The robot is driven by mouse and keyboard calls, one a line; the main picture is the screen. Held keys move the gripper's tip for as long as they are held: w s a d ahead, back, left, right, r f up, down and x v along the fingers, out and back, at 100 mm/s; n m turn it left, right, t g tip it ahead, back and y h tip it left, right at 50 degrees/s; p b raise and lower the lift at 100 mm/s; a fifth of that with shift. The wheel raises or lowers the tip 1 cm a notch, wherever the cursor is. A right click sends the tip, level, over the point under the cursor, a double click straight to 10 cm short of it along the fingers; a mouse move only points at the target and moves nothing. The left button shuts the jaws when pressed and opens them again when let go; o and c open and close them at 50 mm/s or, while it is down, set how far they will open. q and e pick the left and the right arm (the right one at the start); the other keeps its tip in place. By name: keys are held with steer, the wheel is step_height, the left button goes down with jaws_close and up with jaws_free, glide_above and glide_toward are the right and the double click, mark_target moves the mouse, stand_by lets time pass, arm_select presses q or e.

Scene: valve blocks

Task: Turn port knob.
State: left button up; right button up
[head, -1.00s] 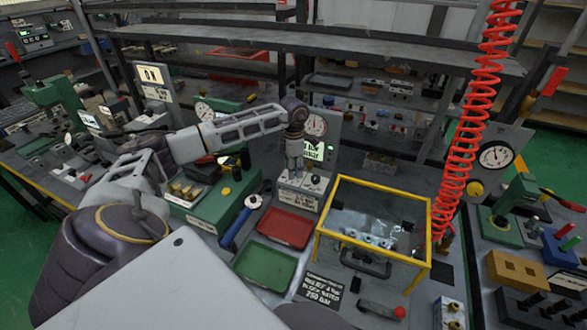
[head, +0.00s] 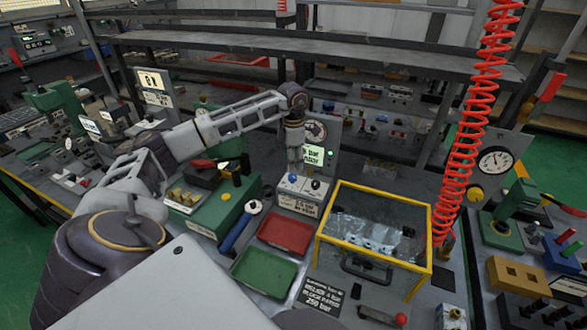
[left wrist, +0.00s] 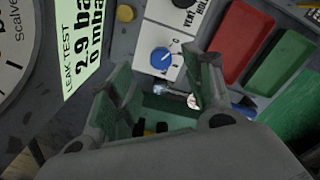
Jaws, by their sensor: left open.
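A white control box (head: 299,198) stands below the gauge panel and carries two knobs. The blue knob (left wrist: 160,60) has a white mark and small letters around it; it also shows in the head view (head: 292,178). The black knob (left wrist: 184,4) beside it has vent/hold lettering and is partly cut off by the frame's top edge. It also shows in the head view (head: 315,184). My left gripper (head: 295,163) points down just above the blue knob. In the left wrist view its fingers (left wrist: 157,78) are apart and empty, with the blue knob beyond them. My right gripper is not visible.
A leak test display (head: 313,155) and round gauge (head: 315,130) stand right behind the gripper. Red (head: 286,233) and green (head: 264,271) trays lie in front. A yellow-framed clear box (head: 375,230) stands to the right. A green block (head: 225,205) is on the left.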

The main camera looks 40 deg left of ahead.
mark_target(293, 176)
arm_select(q)
steer(key=shift+r, duration=2.95)
steer(key=shift+f, duration=0.1)
